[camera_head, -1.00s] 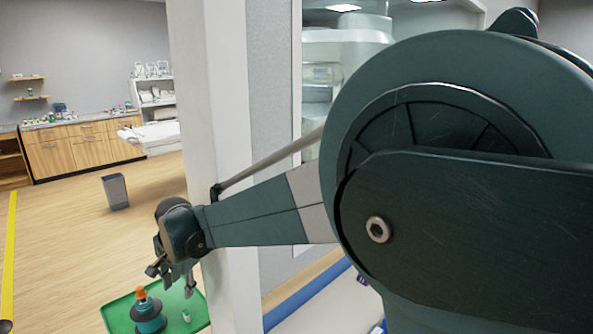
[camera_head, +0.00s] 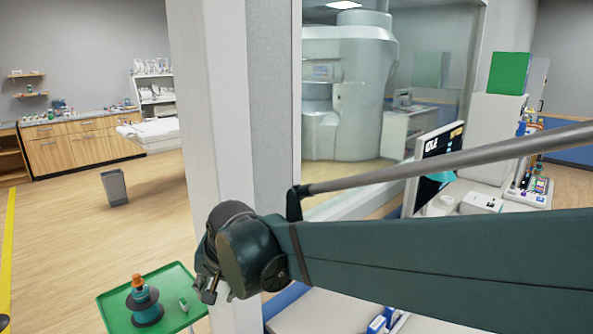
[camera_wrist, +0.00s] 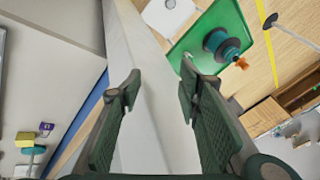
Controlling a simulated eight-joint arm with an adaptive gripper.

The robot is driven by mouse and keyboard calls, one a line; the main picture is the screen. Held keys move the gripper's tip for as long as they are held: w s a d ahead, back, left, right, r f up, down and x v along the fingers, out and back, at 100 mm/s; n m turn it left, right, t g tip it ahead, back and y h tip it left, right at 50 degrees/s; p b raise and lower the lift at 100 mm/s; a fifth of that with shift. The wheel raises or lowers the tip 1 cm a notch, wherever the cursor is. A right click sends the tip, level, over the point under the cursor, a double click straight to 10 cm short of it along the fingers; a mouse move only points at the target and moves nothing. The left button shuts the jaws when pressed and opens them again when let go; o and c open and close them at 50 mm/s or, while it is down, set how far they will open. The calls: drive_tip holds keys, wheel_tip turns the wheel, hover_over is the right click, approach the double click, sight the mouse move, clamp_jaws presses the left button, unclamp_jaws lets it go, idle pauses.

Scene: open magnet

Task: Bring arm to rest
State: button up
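My gripper (camera_wrist: 160,88) shows in the wrist view with its two dark green fingers spread wide and nothing between them. Behind the gap is a pale post or wall edge. In the head view my arm reaches in from the right, and the gripper end (camera_head: 208,290) hangs beside the white pillar, above and right of a green tray. Its fingers are partly hidden there.
The green tray (camera_head: 118,312) holds a teal spool-like object with an orange top (camera_head: 143,305) and a small item. The white pillar (camera_head: 222,120) stands close to the gripper. A monitor (camera_head: 435,165) and desk are at right. A grey bin (camera_head: 114,187) stands on open floor.

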drive_tip(key=s+d+r+t+h+p, duration=0.1)
drive_tip(key=s+d+r+p, duration=0.2)
drive_tip(key=d, duration=1.1)
drive_tip(key=s+d+r+n+h+p, duration=0.1)
drive_tip(key=s+d+r+p, duration=0.2)
drive_tip(key=d, duration=1)
drive_tip(key=s+d+r+t+h+p, duration=0.1)
drive_tip(key=s+d+r+p, duration=0.3)
drive_tip(key=s+d, duration=0.6)
drive_tip(key=d+p, duration=0.2)
drive_tip(key=d, duration=0.2)
drive_tip(key=shift+d+t+p, duration=0.3)
drive_tip(key=shift+p, duration=0.05)
